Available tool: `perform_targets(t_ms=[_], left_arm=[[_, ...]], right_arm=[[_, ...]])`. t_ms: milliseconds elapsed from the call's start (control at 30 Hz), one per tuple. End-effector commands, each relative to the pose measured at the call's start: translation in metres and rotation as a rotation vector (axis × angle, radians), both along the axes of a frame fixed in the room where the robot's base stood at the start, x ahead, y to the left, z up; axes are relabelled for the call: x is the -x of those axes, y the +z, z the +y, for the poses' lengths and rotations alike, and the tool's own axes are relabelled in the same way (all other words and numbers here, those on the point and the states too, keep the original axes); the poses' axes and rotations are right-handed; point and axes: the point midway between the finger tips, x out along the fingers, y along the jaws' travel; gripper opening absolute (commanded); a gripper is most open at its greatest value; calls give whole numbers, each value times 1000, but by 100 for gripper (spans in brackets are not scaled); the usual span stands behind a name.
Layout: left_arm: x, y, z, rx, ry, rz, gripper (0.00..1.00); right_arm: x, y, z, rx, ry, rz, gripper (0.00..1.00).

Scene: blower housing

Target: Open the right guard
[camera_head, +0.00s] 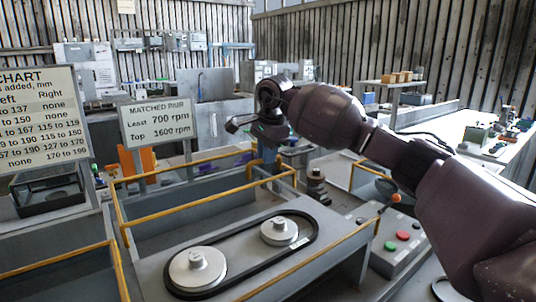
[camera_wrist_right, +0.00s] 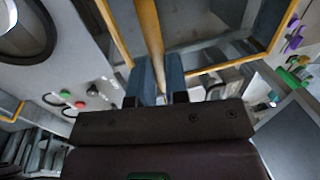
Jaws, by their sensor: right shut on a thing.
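A yellow-edged guard frame (camera_head: 205,198) stands around the back of the machine bed in the head view. My right gripper (camera_head: 268,142) is at the frame's back right corner, its fingers largely hidden by my wrist. In the right wrist view, my right gripper's blue-grey fingers (camera_wrist_right: 166,78) are shut on a yellow guard rail (camera_wrist_right: 149,28) that runs up between them. I cannot tell from the pictures how far the guard is swung. My left gripper is not in view.
A black belt (camera_head: 185,290) runs around two grey pulleys (camera_head: 198,266) in front. A control box (camera_head: 400,243) with red and green buttons stands at the right. Signs (camera_head: 158,122) stand at the left. A workbench (camera_head: 500,150) is farther right.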

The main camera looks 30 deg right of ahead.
Motion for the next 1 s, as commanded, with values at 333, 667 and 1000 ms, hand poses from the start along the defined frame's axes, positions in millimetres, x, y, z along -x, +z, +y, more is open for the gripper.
perform_targets(t_ms=[333,667,1000], left_arm=[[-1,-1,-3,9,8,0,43],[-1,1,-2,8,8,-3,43],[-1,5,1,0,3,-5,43]], right_arm=[[-1,4,0,-1,-2,-12,40],[1,16,-1,1,-2,-12,40],[13,77,-1,-1,-2,-15,40]])
